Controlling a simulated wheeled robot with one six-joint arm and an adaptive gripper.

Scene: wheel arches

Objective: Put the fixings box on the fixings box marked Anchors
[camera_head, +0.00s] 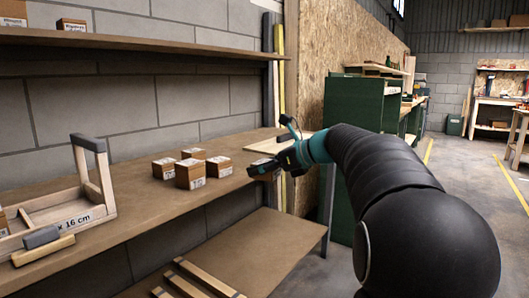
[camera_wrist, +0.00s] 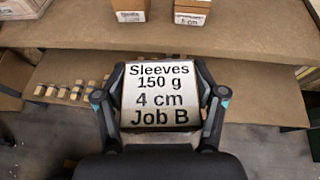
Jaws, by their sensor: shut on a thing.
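My gripper (camera_head: 262,171) is shut on a small fixings box. In the wrist view the gripper (camera_wrist: 160,100) has one finger on each side of this box (camera_wrist: 160,95), whose white top label reads "Sleeves 150 g 4 cm Job B". It is held beyond the front edge of the bench. Several brown boxes with white labels stand grouped on the bench to the left: a front one (camera_head: 189,176), a left one (camera_head: 164,169), a back one (camera_head: 194,154) and a right one (camera_head: 219,168). Their labels are too small to read, so I cannot tell which is marked Anchors.
A wooden carrier (camera_head: 72,210) with grey-topped uprights stands on the bench (camera_head: 130,225) at left. A shelf (camera_head: 150,38) with boxes runs above. A lower shelf (camera_head: 240,250) holds wooden strips. Bare bench lies between carrier and boxes.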

